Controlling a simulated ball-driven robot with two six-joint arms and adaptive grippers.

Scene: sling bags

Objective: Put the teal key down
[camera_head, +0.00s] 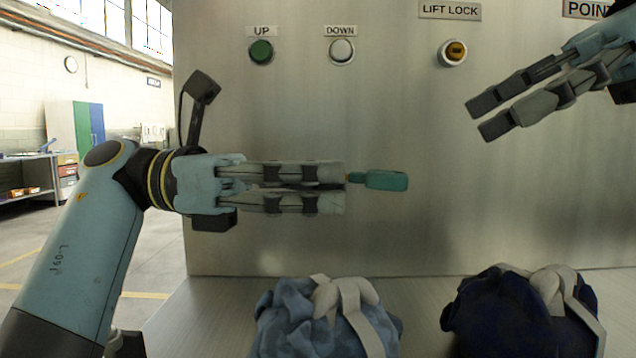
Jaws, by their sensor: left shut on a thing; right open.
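The teal key (386,181) juts out to the right from the fingertips of my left gripper (345,187). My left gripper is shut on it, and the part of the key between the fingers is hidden. The key lies level in the air, in front of the metal panel and above the bags. My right gripper (480,118) is at the upper right, open and empty, its fingers pointing left and down.
A metal panel (300,110) carries a green UP button (261,52), a white DOWN button (341,51) and a LIFT LOCK switch (453,53). Below, a light blue bag (285,320) and a dark blue bag (500,315) sit on a metal surface (215,310), with bare room between them.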

